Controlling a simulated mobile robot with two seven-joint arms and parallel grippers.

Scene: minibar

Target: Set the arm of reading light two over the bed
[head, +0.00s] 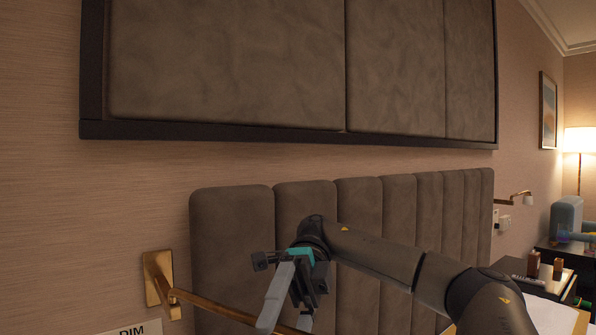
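A brass reading light arm (215,305) runs from a brass wall plate (158,283) at the lower left, sloping down to the right past the picture's bottom edge. Its lamp head is out of view. A second wall light (520,198) with a brass arm shows small beyond the headboard at the right; no number shows on either. My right gripper (285,322) hangs over the near brass arm with its fingers apart and pointing down. The brass arm passes at the fingertips; I cannot tell whether they touch it. My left gripper is not in view.
A padded channelled headboard (400,215) stands against the wall behind my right arm. A dark-framed padded panel (230,60) hangs above it. A bedside table (535,280) with small boxes and a lit lamp (580,140) are at the right.

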